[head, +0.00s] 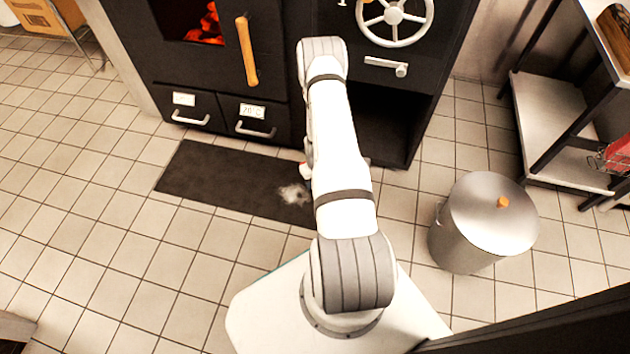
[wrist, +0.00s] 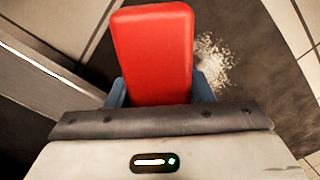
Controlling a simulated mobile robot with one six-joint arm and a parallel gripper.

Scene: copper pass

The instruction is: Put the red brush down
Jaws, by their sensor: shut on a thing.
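The red brush (wrist: 153,50) fills the middle of the wrist view as a red block. My gripper (wrist: 160,92) is shut on it, with a blue-grey finger showing at each side. What lies under the brush is hidden, so I cannot tell whether it touches the floor. In the head view my arm hides most of the gripper and brush, near the right end of the dark mat (head: 215,178).
A pale scattered patch (head: 293,194) lies on the mat, left of my arm. A black oven (head: 228,85) stands behind. A lidded metal bin (head: 485,220) and a shelf rack (head: 560,110) stand at right. The tiled floor at left is clear.

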